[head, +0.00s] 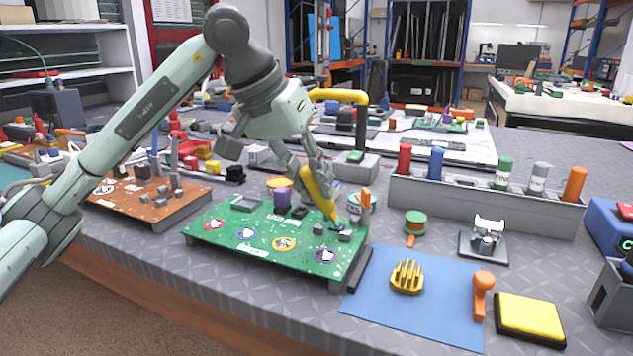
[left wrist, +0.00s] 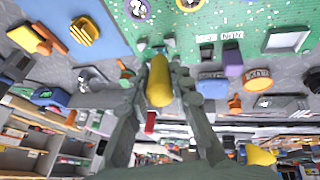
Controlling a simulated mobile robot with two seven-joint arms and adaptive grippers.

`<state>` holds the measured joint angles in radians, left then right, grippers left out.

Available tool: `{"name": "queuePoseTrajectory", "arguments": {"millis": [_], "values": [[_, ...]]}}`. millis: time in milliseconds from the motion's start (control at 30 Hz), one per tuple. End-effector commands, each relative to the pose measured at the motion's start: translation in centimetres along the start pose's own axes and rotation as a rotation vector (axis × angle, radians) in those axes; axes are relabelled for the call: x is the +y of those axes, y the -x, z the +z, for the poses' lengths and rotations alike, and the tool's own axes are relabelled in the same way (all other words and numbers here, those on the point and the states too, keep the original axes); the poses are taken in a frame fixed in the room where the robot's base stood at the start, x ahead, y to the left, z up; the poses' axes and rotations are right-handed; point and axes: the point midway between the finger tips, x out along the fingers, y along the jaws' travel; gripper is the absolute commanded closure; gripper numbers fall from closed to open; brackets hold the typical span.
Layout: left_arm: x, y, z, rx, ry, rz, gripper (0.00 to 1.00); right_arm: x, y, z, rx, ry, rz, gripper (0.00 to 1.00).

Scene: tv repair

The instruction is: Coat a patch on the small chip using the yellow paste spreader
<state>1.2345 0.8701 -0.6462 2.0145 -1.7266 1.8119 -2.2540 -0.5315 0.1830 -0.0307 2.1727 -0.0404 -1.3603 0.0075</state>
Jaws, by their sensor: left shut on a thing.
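My left gripper (head: 318,175) is shut on the yellow paste spreader (head: 317,192). The spreader is tilted, with its lower end down at the right part of the green circuit board (head: 228,238). Its tip is at or just above the small chips there, near a small grey chip (head: 345,236); I cannot tell whether it touches. In the left wrist view the yellow spreader (left wrist: 159,82) sits between the two fingers, pointing at small grey parts by the board's edge. My right gripper is not in view.
A blue mat (head: 420,318) with a yellow comb-like piece (head: 407,277) and an orange tool (head: 482,292) lies right of the board. A yellow pad (head: 530,318) is beyond it. A grey rack (head: 470,202) of coloured cylinders stands behind. A brown board (head: 140,205) is left.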

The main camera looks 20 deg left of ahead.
Motion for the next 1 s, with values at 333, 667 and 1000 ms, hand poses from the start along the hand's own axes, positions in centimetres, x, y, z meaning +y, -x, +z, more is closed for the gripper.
{"name": "queuePoseTrajectory", "arguments": {"millis": [333, 667, 1000], "values": [[-0.6, 0.2, -0.1, 0.001, 0.000, -0.001, 1.00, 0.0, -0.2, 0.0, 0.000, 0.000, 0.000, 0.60], [0.8, -0.2, 0.0, 0.002, -0.001, 0.000, 1.00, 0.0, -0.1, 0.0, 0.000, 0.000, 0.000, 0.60], [0.5, -0.2, 0.0, 0.002, 0.001, -0.001, 1.00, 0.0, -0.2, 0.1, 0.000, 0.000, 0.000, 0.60]]}}
